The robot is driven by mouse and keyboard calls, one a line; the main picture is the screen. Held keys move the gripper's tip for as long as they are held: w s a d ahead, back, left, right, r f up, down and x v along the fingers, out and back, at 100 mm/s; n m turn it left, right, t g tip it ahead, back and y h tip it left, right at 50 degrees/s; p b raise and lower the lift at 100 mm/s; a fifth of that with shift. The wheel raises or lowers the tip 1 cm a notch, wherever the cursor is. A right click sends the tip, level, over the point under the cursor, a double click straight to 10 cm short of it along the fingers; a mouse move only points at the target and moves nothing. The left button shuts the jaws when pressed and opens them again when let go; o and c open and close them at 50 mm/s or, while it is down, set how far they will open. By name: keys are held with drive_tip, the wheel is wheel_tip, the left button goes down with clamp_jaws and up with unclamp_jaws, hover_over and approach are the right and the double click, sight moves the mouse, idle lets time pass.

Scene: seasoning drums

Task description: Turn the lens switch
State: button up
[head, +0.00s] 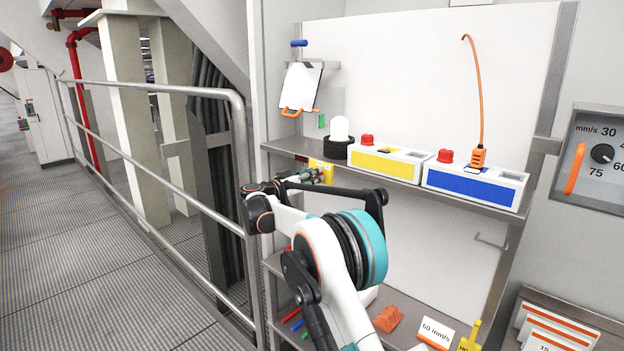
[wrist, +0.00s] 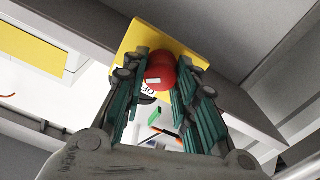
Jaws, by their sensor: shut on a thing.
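A red switch knob (wrist: 161,72) sits on a yellow plate (wrist: 150,38) in the wrist view; part of dark lettering shows beside it. The plate also shows at the shelf's front edge in the head view (head: 327,166). My gripper (wrist: 168,76) has its green-padded fingers on both sides of the knob and is shut on it. In the head view my gripper (head: 322,174) reaches the plate from below left and hides the knob. A white domed lamp (head: 340,130) on a black base stands on the shelf just above.
A yellow-fronted box (head: 388,163) and a blue-fronted box (head: 475,186), each with a red button, stand right on the shelf (head: 420,188). A clipboard (head: 300,88) hangs above left. A handrail (head: 238,150) runs left of my arm. A lower shelf holds small items.

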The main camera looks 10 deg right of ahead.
drive_tip(key=n+b, duration=0.3)
drive_tip(key=n, duration=0.7)
drive_tip(key=shift+a+f+n+b, duration=0.1)
drive_tip(key=shift+a+n+b, duration=0.05)
drive_tip(key=shift+n+b, duration=0.2)
drive_tip(key=shift+w, duration=0.1)
idle(0.4)
drive_tip(key=o, duration=1)
drive_tip(key=shift+o, duration=0.2)
drive_tip(key=v, duration=1.2)
